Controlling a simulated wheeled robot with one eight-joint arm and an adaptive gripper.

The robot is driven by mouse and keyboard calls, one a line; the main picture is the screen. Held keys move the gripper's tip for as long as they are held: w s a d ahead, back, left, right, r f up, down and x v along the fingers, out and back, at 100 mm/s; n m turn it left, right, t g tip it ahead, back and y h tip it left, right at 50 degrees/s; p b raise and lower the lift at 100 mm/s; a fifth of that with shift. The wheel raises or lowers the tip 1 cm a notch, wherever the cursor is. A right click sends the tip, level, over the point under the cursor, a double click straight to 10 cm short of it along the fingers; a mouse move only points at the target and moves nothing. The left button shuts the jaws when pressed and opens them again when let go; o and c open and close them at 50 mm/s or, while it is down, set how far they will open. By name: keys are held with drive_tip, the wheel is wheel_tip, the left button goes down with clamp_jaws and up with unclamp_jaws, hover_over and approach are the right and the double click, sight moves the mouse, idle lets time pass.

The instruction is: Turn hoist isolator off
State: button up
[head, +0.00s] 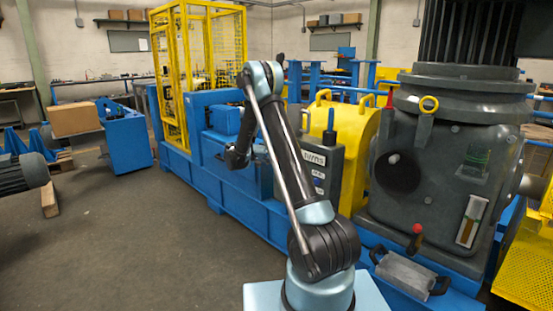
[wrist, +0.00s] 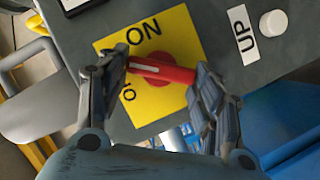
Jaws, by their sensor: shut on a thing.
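The isolator is a red handle (wrist: 160,71) on a yellow square plate (wrist: 178,32), seen in the wrist view on a grey panel. The plate reads "ON" at the top; a partly covered label starting with "O" is at lower left. The handle lies nearly crosswise in the picture, its left end between the two labels. My gripper (wrist: 160,74) is shut on the handle, one finger at each end. In the head view a grey control box (head: 332,150) with a display stands behind my arm; the handle cannot be made out there.
A white round button (wrist: 273,23) beside an "UP" label (wrist: 242,35) is right of the plate. In the head view, a yellow guard (head: 352,135) and a large dark housing (head: 440,170) stand right of the box. Open floor (head: 120,240) lies left.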

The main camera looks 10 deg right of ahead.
drive_tip(key=shift+w+a+f+n+h, duration=0.15)
drive_tip(key=shift+n+h, duration=0.5)
drive_tip(key=shift+n, duration=0.85)
drive_tip(key=shift+d+f+n+h, duration=0.1)
drive_tip(key=shift+f+n+h, duration=0.15)
drive_tip(key=shift+n+h, duration=0.85)
drive_tip(key=shift+n+y, duration=0.45)
drive_tip(key=shift+n, duration=0.15)
drive_tip(key=o, duration=1.1)
drive_tip(key=shift+f, duration=0.1)
drive_tip(key=shift+c, duration=0.2)
drive_tip(key=shift+g, duration=0.3)
drive_tip(key=v, duration=1.2)
drive_tip(key=shift+f, duration=0.15)
